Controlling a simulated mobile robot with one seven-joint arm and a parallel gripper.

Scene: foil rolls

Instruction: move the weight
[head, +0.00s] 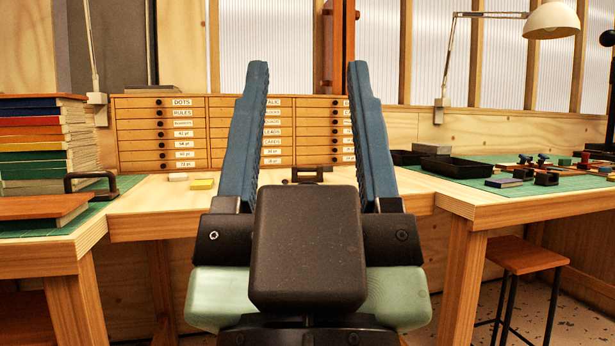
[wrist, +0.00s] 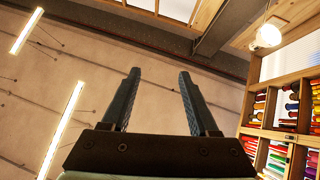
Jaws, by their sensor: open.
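My gripper (head: 307,68) is raised in front of the head camera with its two blue fingers wide apart and nothing between them. In the wrist view my gripper (wrist: 160,73) points up toward the ceiling, also empty. A dark block with an arched handle, likely the weight (head: 91,184), sits on the green mat at the left. It is beside the stack of books, well left of and beyond my gripper. Its lower part is partly hidden by a book in front. No weight shows in the wrist view.
Coloured books (head: 45,150) are stacked on the left table, and a brown book (head: 40,218) lies in front. Black trays (head: 455,168) and small tools occupy the right table. A stool (head: 520,255) stands below. The middle tabletop is mostly clear.

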